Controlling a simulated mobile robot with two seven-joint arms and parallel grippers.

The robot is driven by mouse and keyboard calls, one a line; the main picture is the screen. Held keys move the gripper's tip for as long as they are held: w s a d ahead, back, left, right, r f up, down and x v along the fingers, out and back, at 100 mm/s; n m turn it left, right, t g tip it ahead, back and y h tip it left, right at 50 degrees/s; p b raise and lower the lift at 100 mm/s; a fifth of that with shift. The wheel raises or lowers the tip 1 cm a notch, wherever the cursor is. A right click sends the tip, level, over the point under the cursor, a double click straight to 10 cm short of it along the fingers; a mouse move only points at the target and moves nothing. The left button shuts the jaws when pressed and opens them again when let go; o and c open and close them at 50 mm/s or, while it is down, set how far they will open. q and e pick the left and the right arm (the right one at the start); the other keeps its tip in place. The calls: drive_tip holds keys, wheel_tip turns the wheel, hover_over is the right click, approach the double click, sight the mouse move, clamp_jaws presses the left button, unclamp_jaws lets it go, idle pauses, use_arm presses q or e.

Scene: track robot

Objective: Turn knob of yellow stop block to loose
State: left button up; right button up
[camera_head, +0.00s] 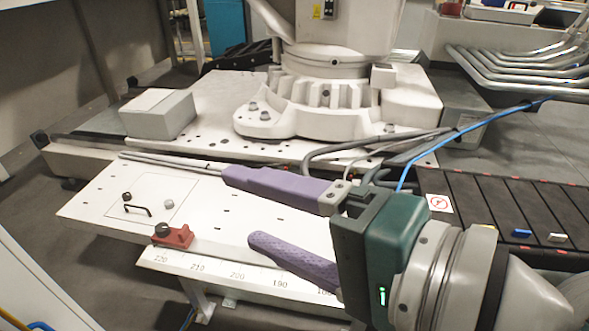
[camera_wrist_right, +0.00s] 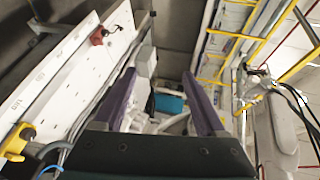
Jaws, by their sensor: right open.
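The yellow stop block (camera_wrist_right: 18,140) shows at the left edge of the right wrist view, on the white rail with printed numbers. Its knob's setting cannot be made out. In the head view I do not see the block. My right gripper (camera_head: 238,207) is open and empty, its two purple fingers spread above the white table and pointing left. In the wrist view the gripper (camera_wrist_right: 159,75) has its fingers apart, with the yellow block off to the left of them, not between them. My left gripper is not in view.
A red stop block (camera_head: 172,235) sits on the numbered rail (camera_head: 255,277), left of the fingers. A grey box (camera_head: 158,114) and a large robot base (camera_head: 315,95) stand behind. The left floor is clear.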

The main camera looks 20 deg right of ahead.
drive_tip(key=w+d+f+m+t+h+b, duration=0.1)
drive_tip(key=d+f+m+h+b, duration=0.45)
drive_tip(key=f+m+b, duration=0.55)
drive_tip(key=w+d+f+m+t+h+b, duration=0.15)
drive_tip(key=d+f+m+h+b, duration=0.35)
drive_tip(key=d+f+m+b, duration=0.65)
drive_tip(key=w+d+f+m+t+h+b, duration=0.15)
drive_tip(key=f+m+h+b, duration=0.35)
drive_tip(key=f+m+b, duration=0.65)
drive_tip(key=w+d+f+n, duration=0.1)
drive_tip(key=w, duration=0.1)
drive_tip(key=w+d+f+n, duration=0.1)
drive_tip(key=w, duration=0.2)
drive_tip(key=w+d+f+n+b, duration=0.1)
drive_tip(key=w+n, duration=0.1)
drive_tip(key=w, duration=0.1)
drive_tip(key=shift+w+d+r, duration=0.15)
drive_tip(key=shift+w+d, duration=0.2)
drive_tip(key=shift+w, duration=0.2)
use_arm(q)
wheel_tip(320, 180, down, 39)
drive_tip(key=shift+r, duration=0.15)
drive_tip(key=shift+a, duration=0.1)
use_arm(e)
drive_tip(key=c, duration=0.4)
clamp_jaws()
